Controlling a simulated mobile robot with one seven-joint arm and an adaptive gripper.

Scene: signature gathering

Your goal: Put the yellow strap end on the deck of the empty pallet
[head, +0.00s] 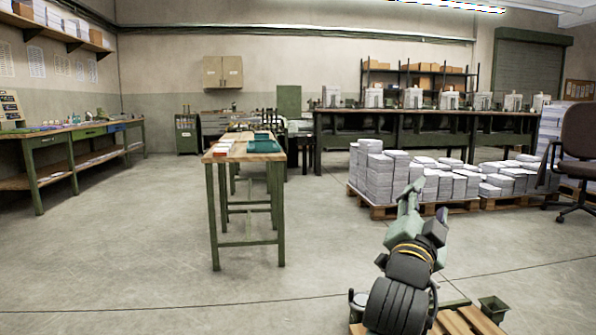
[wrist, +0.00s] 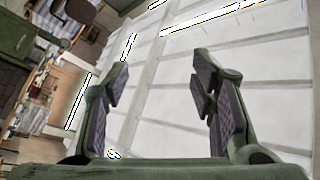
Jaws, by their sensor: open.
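A wooden pallet (head: 466,321) shows at the bottom edge of the head view, partly hidden behind my arm and cut off by the frame. The slats I can see are bare. I cannot make out a yellow strap end in either view. My gripper (wrist: 163,88) is open and empty in the wrist view, its two dark-padded fingers wide apart with the ceiling behind them. In the head view my gripper (head: 412,192) is raised above the pallet and points up, small and partly hidden by my own arm.
Loaded pallets with white paper stacks (head: 380,178) stand behind my arm. A narrow green-legged table (head: 246,157) holds a teal tray. An office chair (head: 577,150) is at right. Floor at left is clear.

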